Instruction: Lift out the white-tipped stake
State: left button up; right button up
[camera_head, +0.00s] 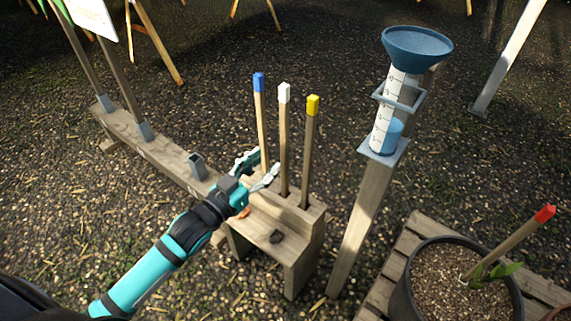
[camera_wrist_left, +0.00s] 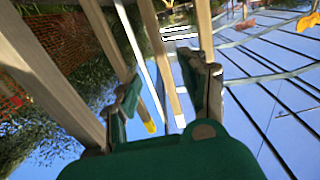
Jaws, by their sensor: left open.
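The white-tipped stake (camera_head: 284,138) stands upright in the wooden stand (camera_head: 262,237), between the blue-tipped stake (camera_head: 261,125) and the yellow-tipped stake (camera_head: 309,150). My left gripper (camera_head: 261,168) is open and empty, low beside the stakes, to the left of the white-tipped one. In the left wrist view, which is upside down, the white tip (camera_wrist_left: 180,121) shows beyond the gap between the open fingers. The yellow tip (camera_wrist_left: 150,127) shows nearer the left finger. I cannot tell whether a finger touches a stake. The stakes' lower ends are hidden in the stand. My right gripper is not in view.
A rain gauge (camera_head: 395,115) with a blue funnel stands on a wooden post right of the stand. A pot (camera_head: 404,298) with a red-tipped stake (camera_head: 518,234) is on slats at lower right. A long beam (camera_head: 160,155) with metal sockets lies left.

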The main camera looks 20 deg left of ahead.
aim_at(282, 147)
pick_arm(q)
jog(key=x, duration=0.3)
jog(key=shift+w+d, duration=0.1)
jog(key=shift+w, duration=0.25)
jog(key=b+x, duration=0.1)
jog(key=x, duration=0.4)
jog(key=shift+f+b, duration=0.1)
jog(key=shift+b, duration=0.2)
grip_shut()
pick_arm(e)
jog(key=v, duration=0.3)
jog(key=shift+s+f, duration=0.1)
